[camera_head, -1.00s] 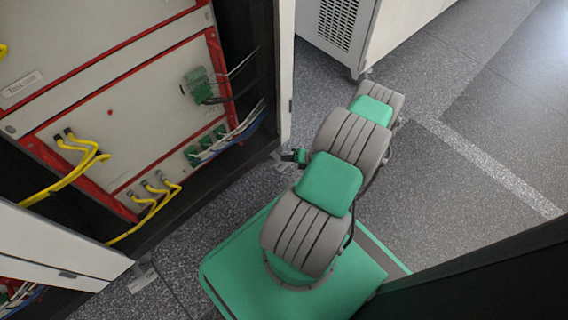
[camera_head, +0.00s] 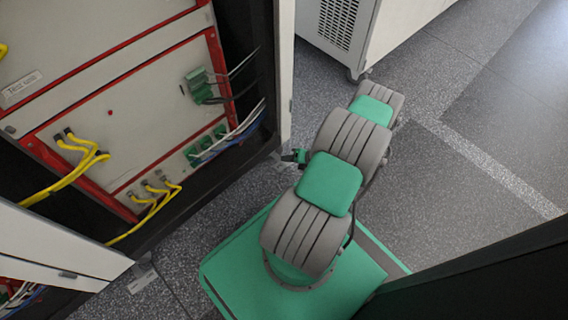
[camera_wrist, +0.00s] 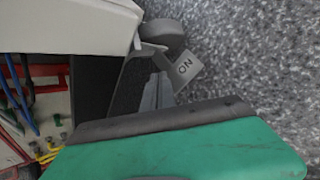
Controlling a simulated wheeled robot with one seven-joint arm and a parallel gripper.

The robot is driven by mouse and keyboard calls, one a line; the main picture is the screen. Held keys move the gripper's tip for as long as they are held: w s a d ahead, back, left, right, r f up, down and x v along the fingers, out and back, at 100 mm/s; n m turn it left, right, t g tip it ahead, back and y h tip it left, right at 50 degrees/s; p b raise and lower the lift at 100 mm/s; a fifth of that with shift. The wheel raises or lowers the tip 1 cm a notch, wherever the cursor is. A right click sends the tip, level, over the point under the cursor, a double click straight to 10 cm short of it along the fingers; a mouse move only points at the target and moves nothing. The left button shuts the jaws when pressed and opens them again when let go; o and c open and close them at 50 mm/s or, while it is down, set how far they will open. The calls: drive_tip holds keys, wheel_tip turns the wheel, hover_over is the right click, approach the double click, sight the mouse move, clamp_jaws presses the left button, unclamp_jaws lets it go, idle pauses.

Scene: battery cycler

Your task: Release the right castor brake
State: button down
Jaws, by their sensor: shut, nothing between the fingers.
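The right castor (camera_wrist: 166,34) shows in the wrist view under the white cabinet corner. Its grey brake pedal (camera_wrist: 184,70), marked "ON", juts out over the floor. My gripper (camera_wrist: 158,95) is shut and empty, with its finger ends just below and left of the pedal, partly hidden by the green hand body. I cannot tell whether they touch the pedal. In the head view my gripper (camera_head: 285,158) is low beside the cabinet's right front corner, and the right castor is hard to make out there.
The open cabinet (camera_head: 150,110) holds red-framed units with yellow cables (camera_head: 75,170). A pedal plate (camera_head: 143,279) lies by its left door. A white vented unit (camera_head: 345,25) stands behind. Speckled floor is clear at right; a dark panel (camera_head: 480,270) borders the lower right.

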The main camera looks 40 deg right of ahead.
idle(0.3)
drive_tip(key=shift+a+f+b, duration=0.1)
drive_tip(key=shift+f+b, duration=0.3)
drive_tip(key=shift+b, duration=0.05)
drive_tip(key=shift+s+a+f+b, duration=0.1)
drive_tip(key=shift+a+f+b, duration=0.15)
drive_tip(key=shift+f+b, duration=0.35)
idle(0.6)
drive_tip(key=shift+d+r+p, duration=0.15)
drive_tip(key=shift+r+p, duration=0.3)
drive_tip(key=shift+r, duration=0.1)
drive_tip(key=shift+d+r, duration=0.15)
drive_tip(key=r+p, duration=0.1)
drive_tip(key=r, duration=0.1)
drive_tip(key=d+r+p, duration=0.1)
drive_tip(key=r+p, duration=0.1)
drive_tip(key=r, duration=0.1)
drive_tip(key=shift+p, duration=0.3)
